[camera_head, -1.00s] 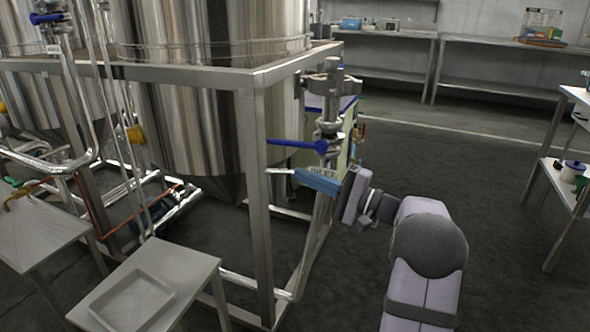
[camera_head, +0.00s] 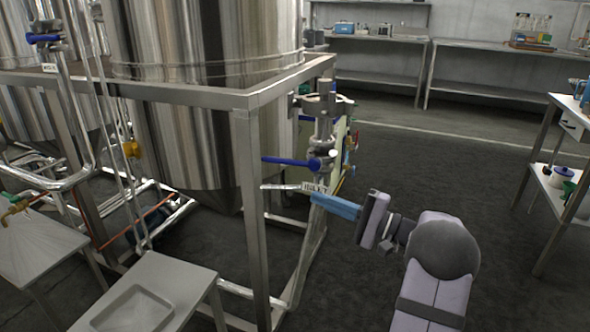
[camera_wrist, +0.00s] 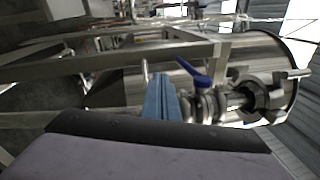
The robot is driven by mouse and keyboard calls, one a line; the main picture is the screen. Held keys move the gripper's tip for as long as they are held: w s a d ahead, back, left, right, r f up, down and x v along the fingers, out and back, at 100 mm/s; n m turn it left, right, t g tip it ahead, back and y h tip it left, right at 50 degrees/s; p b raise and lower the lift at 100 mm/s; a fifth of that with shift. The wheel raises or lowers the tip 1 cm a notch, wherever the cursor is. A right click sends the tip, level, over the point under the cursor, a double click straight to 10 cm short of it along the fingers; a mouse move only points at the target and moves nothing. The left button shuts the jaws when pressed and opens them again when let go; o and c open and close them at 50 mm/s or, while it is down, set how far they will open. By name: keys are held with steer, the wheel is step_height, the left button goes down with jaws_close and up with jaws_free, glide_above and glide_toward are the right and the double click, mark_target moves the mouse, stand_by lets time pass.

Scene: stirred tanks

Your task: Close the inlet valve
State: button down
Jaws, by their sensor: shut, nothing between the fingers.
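A valve with a long blue lever handle (camera_head: 288,161) is on the vertical steel pipe at the tank frame's right corner. The lever lies about level and points left, across the pipe. In the wrist view, the closed fingers (camera_wrist: 160,78) stand left of the blue lever (camera_wrist: 194,72), with a gap between.
A steel frame post (camera_head: 252,200) stands left of the valve, and a large steel tank (camera_head: 185,120) is behind it. A thin metal rod (camera_head: 280,187) is just left of my fingertips. Another blue-handled valve (camera_head: 43,38) is at upper left. The floor to the right is open.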

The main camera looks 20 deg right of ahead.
mark_target(286, 161)
steer(key=w+a+r+m+p, duration=0.4)
steer(key=w+a+m+p, duration=0.2)
steer(key=m, duration=1.1)
steer(key=shift+w+r+p, duration=0.35)
steer(key=shift+w+p, duration=0.6)
steer(key=shift+p, duration=1.25)
